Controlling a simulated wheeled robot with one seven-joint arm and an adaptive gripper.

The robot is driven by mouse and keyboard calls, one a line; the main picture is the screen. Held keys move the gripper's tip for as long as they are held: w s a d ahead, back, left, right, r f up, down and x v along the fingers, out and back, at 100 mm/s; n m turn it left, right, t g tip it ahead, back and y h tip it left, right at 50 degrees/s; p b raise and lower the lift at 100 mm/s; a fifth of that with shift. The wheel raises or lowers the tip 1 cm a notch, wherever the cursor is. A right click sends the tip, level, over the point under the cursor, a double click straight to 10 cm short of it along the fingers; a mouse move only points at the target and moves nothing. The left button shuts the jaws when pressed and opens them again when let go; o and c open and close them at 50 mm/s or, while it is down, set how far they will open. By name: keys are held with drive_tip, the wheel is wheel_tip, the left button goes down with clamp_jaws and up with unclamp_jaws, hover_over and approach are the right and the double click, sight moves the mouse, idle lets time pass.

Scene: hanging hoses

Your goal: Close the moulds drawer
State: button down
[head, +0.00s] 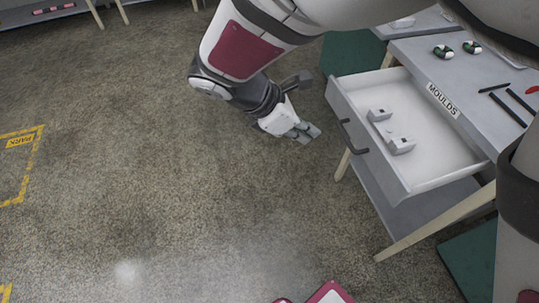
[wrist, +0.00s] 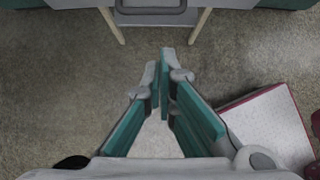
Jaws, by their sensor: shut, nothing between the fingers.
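The moulds drawer (head: 413,132) stands pulled out of the grey table on the right in the head view. It has a white inside and a dark handle (head: 353,137) on its front. My gripper (head: 307,132) is shut and empty, a little left of the drawer front and apart from the handle. In the wrist view my gripper (wrist: 164,60) points toward the table, with the handle (wrist: 150,9) at the top edge.
Pale table legs (head: 436,222) slant below the drawer. Open floor (head: 180,200) lies to the left, with a yellow "PARK" marking (head: 20,141).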

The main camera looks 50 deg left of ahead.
drive_tip(key=w+r+b+x, duration=0.1)
drive_tip(key=x, duration=0.9)
drive_tip(key=shift+w+b, duration=0.3)
drive_tip(key=shift+w, duration=0.05)
drive_tip(key=shift+w+d+f, duration=0.1)
drive_tip(key=shift+d, duration=0.05)
approach(418, 128)
drive_tip(key=x, duration=0.4)
drive_tip(key=shift+w+d, duration=0.1)
